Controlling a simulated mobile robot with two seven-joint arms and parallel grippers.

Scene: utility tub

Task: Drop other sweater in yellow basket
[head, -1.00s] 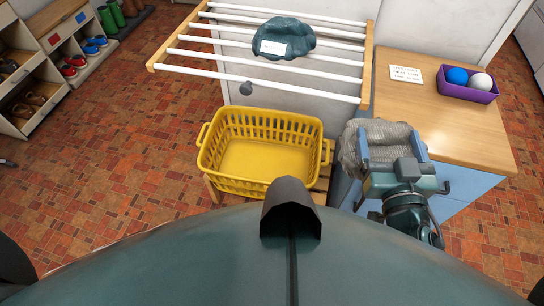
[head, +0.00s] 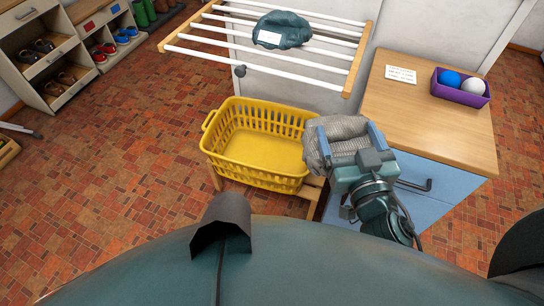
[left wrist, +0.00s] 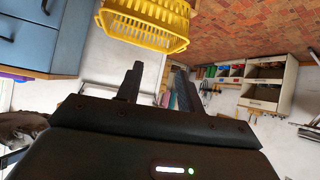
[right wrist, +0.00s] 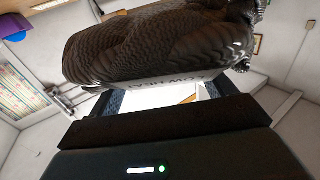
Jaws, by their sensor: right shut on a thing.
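The yellow basket (head: 255,172) stands in the middle of the head view, and the part of its floor that I see is bare. It also shows in the left wrist view (left wrist: 143,28). My right gripper (head: 348,143) is shut on a grey knitted sweater (head: 338,127). The sweater is held up at the basket's right end and hides its right rim from the head camera. The sweater fills the upper part of the right wrist view (right wrist: 160,45), where it looks dark. My left gripper (left wrist: 157,87) is open and empty, and is out of the head view.
A white-barred drying rack (head: 285,62) behind the basket carries a dark teal cap-like item (head: 283,30). A blue cabinet with a wooden top (head: 430,125) stands to the right, bearing a purple box of balls (head: 461,90). Shoe shelves (head: 45,60) stand far left.

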